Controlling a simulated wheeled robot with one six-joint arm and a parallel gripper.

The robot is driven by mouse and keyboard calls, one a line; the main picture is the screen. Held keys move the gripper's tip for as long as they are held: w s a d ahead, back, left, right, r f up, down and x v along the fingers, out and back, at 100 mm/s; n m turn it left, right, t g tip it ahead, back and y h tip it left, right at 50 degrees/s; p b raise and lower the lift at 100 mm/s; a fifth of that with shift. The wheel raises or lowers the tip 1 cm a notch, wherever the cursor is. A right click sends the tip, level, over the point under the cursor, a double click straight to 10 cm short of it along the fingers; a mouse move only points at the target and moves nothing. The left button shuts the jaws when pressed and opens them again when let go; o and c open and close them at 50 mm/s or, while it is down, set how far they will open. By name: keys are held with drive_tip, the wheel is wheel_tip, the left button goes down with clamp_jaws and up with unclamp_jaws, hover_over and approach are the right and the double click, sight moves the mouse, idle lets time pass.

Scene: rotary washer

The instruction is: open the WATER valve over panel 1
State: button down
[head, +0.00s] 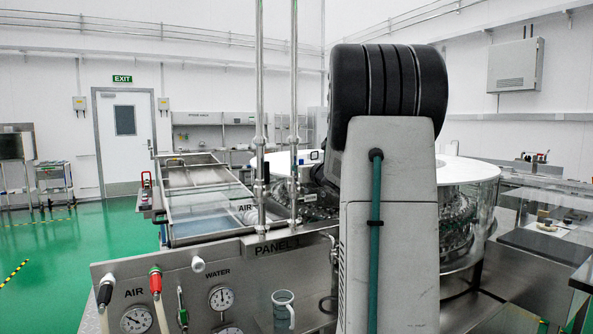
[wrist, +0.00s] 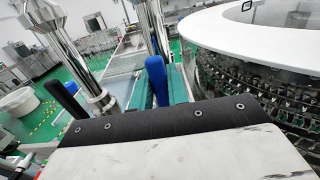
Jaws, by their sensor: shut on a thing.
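In the wrist view a blue lever (wrist: 155,73) stands up beside the right-hand chrome pipe (wrist: 156,25). I take it as the WATER valve's handle. My gripper (wrist: 159,92) has its teal jaws on both sides of this lever and is shut on it. The valve body under the lever is hidden by the jaws and the gripper's dark front edge. In the head view the two vertical pipes rise behind panel 1 (head: 277,248). An AIR tag shows by the left pipe (head: 260,90). My arm hides most of the gripper there.
A black lever (wrist: 66,100) stands close on the left, near the left pipe's chrome fitting (wrist: 98,95). The round glass-walled washer (wrist: 262,60) with its white rim is close on the right. Gauges (head: 222,298) and hose fittings fill the panel's front. Green floor lies open at left.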

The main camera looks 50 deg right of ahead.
drive_tip(key=shift+f, duration=0.1)
drive_tip(key=c, duration=1.4)
unclamp_jaws()
drive_tip(key=shift+o, duration=0.2)
drive_tip(key=shift+s, duration=0.1)
drive_tip(key=v, duration=0.7)
drive_tip(key=shift+s+a, duration=0.25)
drive_tip(key=shift+s, duration=0.05)
